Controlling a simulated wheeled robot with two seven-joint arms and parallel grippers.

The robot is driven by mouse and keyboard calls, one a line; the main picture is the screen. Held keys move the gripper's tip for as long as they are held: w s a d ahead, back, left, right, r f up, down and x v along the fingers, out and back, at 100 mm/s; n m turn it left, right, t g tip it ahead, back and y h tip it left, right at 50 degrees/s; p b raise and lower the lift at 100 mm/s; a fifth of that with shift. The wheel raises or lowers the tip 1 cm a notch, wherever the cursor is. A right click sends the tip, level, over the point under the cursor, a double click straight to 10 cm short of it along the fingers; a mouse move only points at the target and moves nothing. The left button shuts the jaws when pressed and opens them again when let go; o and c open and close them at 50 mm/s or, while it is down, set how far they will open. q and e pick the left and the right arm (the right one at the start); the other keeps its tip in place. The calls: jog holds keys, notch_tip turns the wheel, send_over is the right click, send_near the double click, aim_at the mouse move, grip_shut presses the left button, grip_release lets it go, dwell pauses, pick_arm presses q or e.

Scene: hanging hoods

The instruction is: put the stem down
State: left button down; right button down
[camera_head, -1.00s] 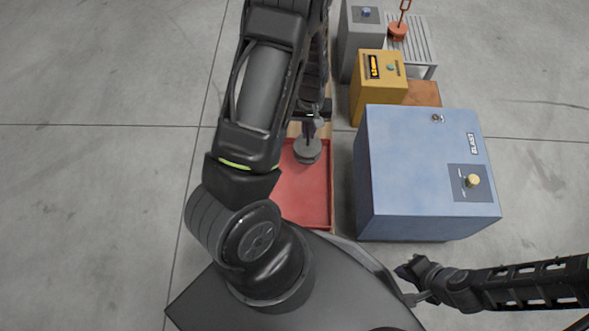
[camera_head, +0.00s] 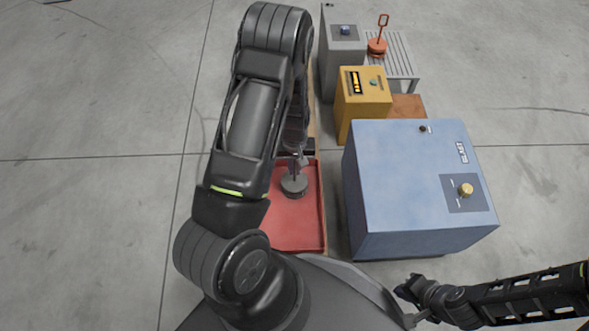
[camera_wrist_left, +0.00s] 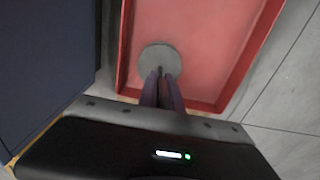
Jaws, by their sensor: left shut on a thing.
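The stem (camera_head: 294,187) has a round grey disc at its lower end, with a thin dark rod rising from it. My left gripper (camera_head: 299,163) is shut on the rod above the disc. The disc is over the red tray (camera_head: 312,232); I cannot tell whether it touches the floor of the tray. In the left wrist view, the disc (camera_wrist_left: 159,58) lies beyond the closed fingers (camera_wrist_left: 162,88), near one end wall of the tray (camera_wrist_left: 215,50). My right gripper (camera_head: 411,303) is empty at the lower right, its fingers apart.
A blue cabinet (camera_head: 400,190) with a knob stands right of the tray. Behind it are a yellow box (camera_head: 362,105), a grey box (camera_head: 343,65) and a slatted table (camera_head: 400,62) bearing an orange stemmed piece (camera_head: 377,46). Floor at the left is clear.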

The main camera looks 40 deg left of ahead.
pick_arm(q)
jog(key=shift+f, duration=0.2)
jog(key=shift+f, duration=0.15)
jog(key=c, duration=1.5)
grip_release()
notch_tip(320, 180, up, 12)
jog(key=p, duration=0.4)
jog(key=shift+f+p, duration=0.25)
jog(key=shift+p, duration=0.05)
jog(key=shift+r, duration=0.5)
jog(key=shift+d+f, duration=0.1)
